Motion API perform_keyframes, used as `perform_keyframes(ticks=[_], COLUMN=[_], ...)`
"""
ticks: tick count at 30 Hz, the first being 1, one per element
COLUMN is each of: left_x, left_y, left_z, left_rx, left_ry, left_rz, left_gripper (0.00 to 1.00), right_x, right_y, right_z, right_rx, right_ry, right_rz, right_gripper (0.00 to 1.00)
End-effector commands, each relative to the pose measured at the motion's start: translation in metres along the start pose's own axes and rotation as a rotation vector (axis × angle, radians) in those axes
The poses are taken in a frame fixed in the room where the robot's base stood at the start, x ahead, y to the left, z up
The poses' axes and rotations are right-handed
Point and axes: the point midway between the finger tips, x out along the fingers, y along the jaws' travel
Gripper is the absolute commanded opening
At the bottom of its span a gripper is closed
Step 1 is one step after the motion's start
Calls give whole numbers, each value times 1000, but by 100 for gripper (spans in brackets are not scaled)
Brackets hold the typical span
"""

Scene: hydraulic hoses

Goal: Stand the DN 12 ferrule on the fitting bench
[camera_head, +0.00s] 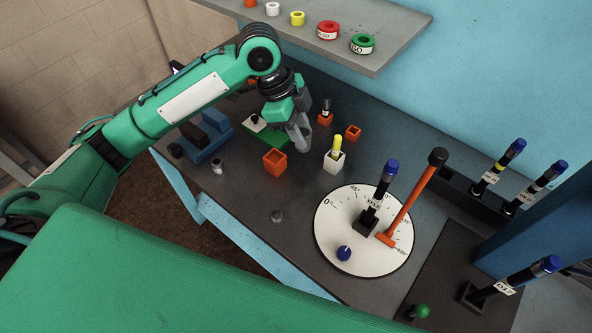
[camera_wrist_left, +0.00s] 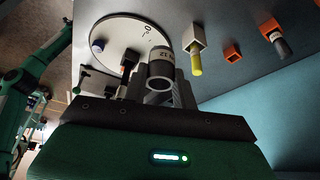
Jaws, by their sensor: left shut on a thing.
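My left gripper (camera_head: 299,140) reaches in over the dark fitting bench (camera_head: 245,205). In the left wrist view it is shut on a grey, hollow metal ferrule (camera_wrist_left: 160,70) with a pale label reading 12. The ferrule's open end faces the wrist camera. In the head view the fingers largely hide it, and I cannot tell whether it touches the bench. Two small metal pieces stand on the bench, one at the left (camera_head: 217,166) and one nearer the front (camera_head: 277,215). My right gripper is not in view.
Orange square cups (camera_head: 275,162) and a white holder with a yellow rod (camera_head: 334,161) stand near the gripper. A white dial (camera_head: 335,222) carries a black post and an orange-handled tool (camera_head: 412,195). A shelf (camera_head: 395,35) overhangs behind.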

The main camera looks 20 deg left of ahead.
Motion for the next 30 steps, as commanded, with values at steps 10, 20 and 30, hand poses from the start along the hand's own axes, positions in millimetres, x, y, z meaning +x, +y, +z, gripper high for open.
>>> perform_keyframes(ticks=[10, 20, 30], left_x=[84, 115, 150], left_y=[1, 0, 0], left_z=[35, 48, 62], left_rx=[-5, -4, -3], left_ry=[-1, 0, 0], left_rz=[4, 0, -2], left_gripper=[4, 4, 4], right_x=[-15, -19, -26], right_y=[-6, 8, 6], right_z=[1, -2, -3], right_rx=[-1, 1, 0], right_ry=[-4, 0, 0], right_rz=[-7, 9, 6], right_gripper=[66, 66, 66])
